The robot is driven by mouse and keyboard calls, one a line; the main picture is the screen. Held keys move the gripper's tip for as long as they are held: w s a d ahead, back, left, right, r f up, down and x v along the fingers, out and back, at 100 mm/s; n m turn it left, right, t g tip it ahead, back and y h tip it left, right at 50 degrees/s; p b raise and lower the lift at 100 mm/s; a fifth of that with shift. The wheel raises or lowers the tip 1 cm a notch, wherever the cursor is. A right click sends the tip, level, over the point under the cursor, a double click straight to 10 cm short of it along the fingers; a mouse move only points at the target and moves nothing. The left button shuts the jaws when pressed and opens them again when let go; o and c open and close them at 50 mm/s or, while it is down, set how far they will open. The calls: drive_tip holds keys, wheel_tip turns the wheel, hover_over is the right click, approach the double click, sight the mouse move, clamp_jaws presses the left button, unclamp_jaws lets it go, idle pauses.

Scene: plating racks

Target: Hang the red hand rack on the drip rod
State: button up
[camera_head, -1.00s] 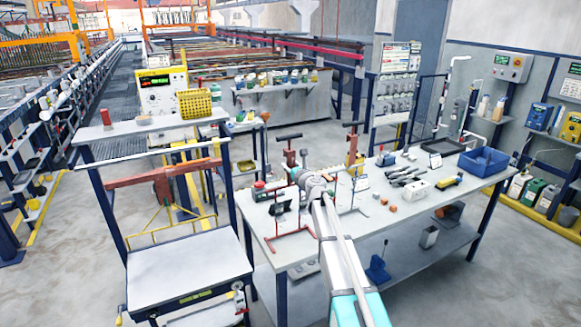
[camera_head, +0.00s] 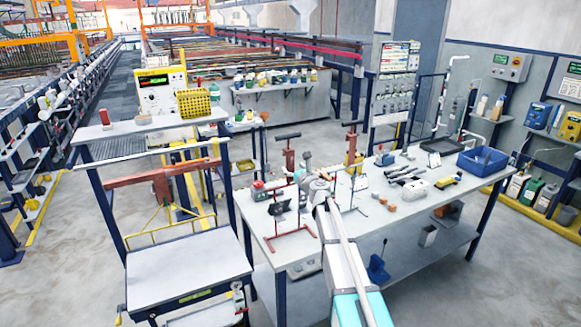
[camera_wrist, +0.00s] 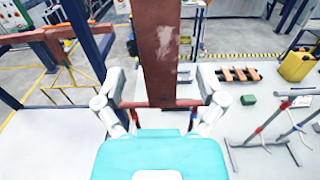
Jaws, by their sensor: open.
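My gripper (camera_head: 305,176) is over the left part of the workbench. In the wrist view my gripper (camera_wrist: 155,106) has its fingers spread, with a thin dark-red bar (camera_wrist: 155,103) crossing between them. This bar appears to belong to the red hand rack (camera_head: 292,232), whose red lower part shows at the bench's front left. A broad reddish-brown upright (camera_wrist: 157,45) rises just beyond the fingers; whether it is joined to the bar I cannot tell. A pale horizontal rod (camera_head: 150,155), apparently the drip rod, spans the blue-posted stand at left.
The stand has a grey lower tray (camera_head: 185,262) and a red-brown crossbar with yellow wires (camera_head: 160,178). A second wire rack (camera_wrist: 270,140) stands right of my gripper. The bench also holds orange blocks (camera_head: 387,203) and a blue bin (camera_head: 482,160). Floor in front is clear.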

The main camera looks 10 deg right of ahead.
drive_tip(key=v, duration=0.9)
drive_tip(key=shift+a, duration=0.1)
drive_tip(key=s+a+f+n+g+y+b, duration=0.1)
drive_tip(key=s+a+f+n+g, duration=0.4)
drive_tip(key=s+n, duration=0.4)
drive_tip(key=s+a+f+n+g+y, duration=0.1)
drive_tip(key=s+a+f+n+g, duration=0.35)
drive_tip(key=s+f+n, duration=0.5)
drive_tip(key=s+d+f+n+g+h, duration=0.3)
drive_tip(key=s+d+n+g, duration=0.1)
drive_tip(key=s+n, duration=0.3)
drive_tip(key=s+d+f+n+g+h+b, duration=0.1)
drive_tip(key=s+d+f+n+g+h, duration=0.2)
drive_tip(key=s+n, duration=0.4)
drive_tip(key=shift+s+d+f+g+h, duration=0.2)
drive_tip(key=shift+s+d+g+h, duration=0.2)
drive_tip(key=shift+s+h, duration=0.45)
